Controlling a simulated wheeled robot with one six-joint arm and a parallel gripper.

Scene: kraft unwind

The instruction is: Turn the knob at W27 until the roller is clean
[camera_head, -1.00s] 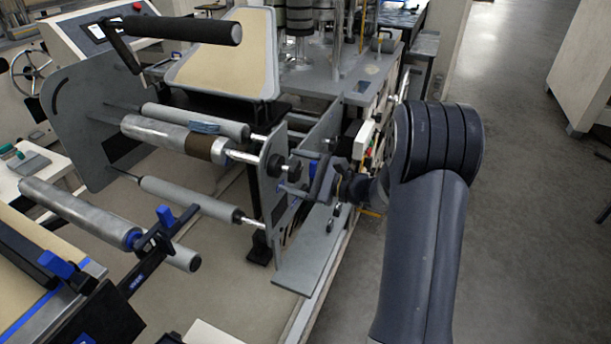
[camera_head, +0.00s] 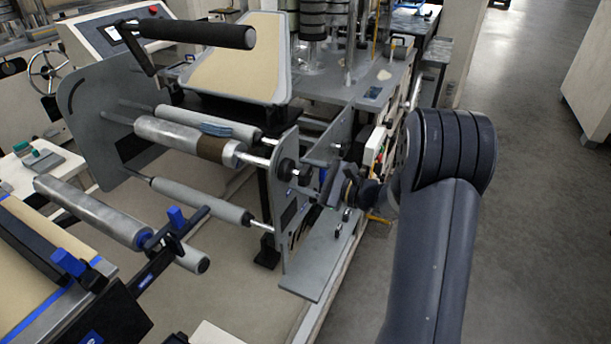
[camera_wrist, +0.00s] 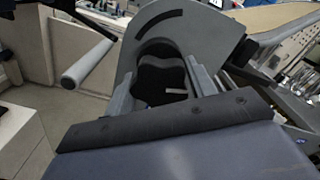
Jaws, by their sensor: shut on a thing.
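A black lobed knob (camera_wrist: 160,78) fills the middle of the wrist view, between the fingers. In the head view the knob (camera_head: 287,169) sits on the outer face of the grey side plate, in line with the roller. My gripper (camera_head: 322,182) is at the plate's outer side and is shut on the knob. My wrist hides part of the contact. No W27 label is legible.
A grey lower roller (camera_head: 190,198) lies below. A crank with a black handle (camera_head: 198,33) stands above the left side plate. A flat grey ledge (camera_head: 318,266) juts below my gripper. Open floor (camera_head: 505,200) lies to the right.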

